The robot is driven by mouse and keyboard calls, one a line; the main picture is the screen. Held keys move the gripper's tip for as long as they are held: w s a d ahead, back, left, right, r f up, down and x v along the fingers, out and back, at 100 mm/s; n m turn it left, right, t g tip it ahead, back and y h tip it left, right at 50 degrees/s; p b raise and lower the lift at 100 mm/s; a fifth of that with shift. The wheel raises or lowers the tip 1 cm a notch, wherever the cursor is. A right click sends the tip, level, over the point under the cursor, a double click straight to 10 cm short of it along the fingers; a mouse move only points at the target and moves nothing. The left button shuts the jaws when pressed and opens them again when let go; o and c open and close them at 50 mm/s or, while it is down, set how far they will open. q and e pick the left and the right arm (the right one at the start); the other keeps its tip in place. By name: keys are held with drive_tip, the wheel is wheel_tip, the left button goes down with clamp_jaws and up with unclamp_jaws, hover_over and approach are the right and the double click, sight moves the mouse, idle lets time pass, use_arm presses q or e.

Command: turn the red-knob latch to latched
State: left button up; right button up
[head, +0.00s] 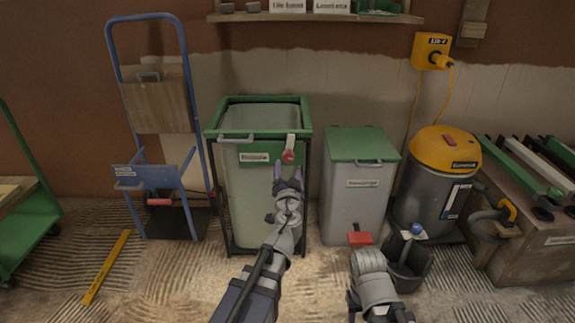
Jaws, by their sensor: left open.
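The latch's white lever with a red knob (288,156) is on the upper front of a tall bin with a green frame and green rim (229,133). The lever stands about upright, with the knob at its lower end. My left gripper (288,169) is open and empty, its purple fingertips pointing up just below the knob. One fingertip is left of the knob and one right of it; I cannot tell whether they touch it. My right arm shows at the lower right, but I cannot make out its fingers.
A grey bin with a green lid (362,145) stands to the right, then a yellow-topped vacuum (444,150). A dark bucket (408,265) and a red block (360,239) are near my right arm. A blue hand truck (202,130) stands left; a yellow level (107,266) lies on the floor.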

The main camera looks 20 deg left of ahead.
sight(288, 159)
use_arm(q)
drive_tip(key=n, duration=0.7)
drive_tip(key=shift+s+d+r+n, duration=0.1)
drive_tip(key=shift+s+d+n, duration=0.1)
drive_tip(key=shift+s+n, duration=0.1)
drive_tip(key=shift+w, duration=0.1)
drive_tip(key=x, duration=0.7)
drive_tip(key=shift+w+a, duration=0.15)
drive_tip(key=shift+w, duration=0.2)
clamp_jaws()
